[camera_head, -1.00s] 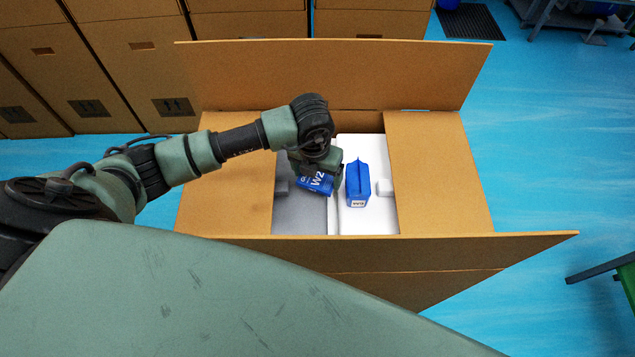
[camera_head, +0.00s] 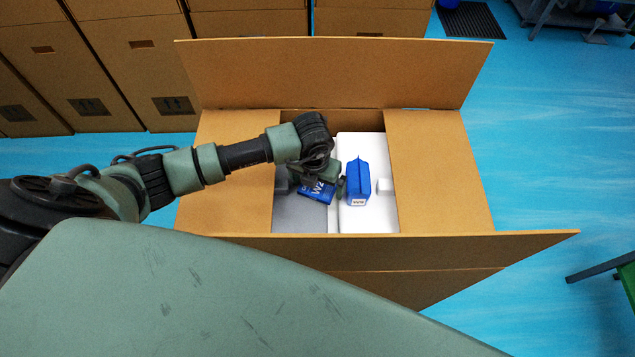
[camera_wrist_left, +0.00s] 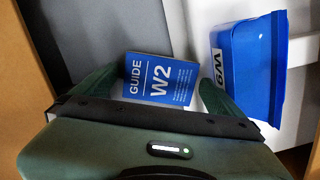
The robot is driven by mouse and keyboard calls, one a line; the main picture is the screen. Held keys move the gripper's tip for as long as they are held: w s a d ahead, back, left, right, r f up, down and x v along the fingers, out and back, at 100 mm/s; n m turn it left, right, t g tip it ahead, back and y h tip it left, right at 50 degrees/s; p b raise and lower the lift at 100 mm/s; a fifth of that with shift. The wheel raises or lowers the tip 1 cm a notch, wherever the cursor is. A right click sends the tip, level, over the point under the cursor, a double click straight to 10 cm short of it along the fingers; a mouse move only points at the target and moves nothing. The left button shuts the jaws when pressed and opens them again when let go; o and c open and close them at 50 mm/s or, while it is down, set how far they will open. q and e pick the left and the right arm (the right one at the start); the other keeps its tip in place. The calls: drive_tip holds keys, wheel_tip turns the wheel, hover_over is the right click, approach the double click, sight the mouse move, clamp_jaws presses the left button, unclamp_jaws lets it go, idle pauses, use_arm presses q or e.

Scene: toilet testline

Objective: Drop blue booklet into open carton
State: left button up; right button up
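The blue booklet (camera_head: 318,192), marked GUIDE W2, is inside the open carton (camera_head: 435,165), over its grey left part. My left gripper (camera_head: 322,182) points down into the carton. In the left wrist view its fingers (camera_wrist_left: 158,85) are spread, with a slim gap beside the booklet. I cannot tell whether the booklet lies fully flat. My right gripper is not in view.
A blue packet (camera_head: 357,186) stands in the carton on a white insert (camera_head: 375,215), close to my right-hand finger. The carton's flaps are folded outward. Stacked brown cartons (camera_head: 130,70) stand behind at the left.

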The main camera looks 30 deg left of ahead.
sight(315, 192)
use_arm(q)
drive_tip(key=shift+r+p, duration=0.3)
drive_tip(key=shift+r, duration=0.45)
wheel_tip(315, 192, up, 11)
drive_tip(key=s, duration=0.1)
drive_tip(key=shift+s+b, duration=0.2)
drive_tip(key=shift+b, duration=0.15)
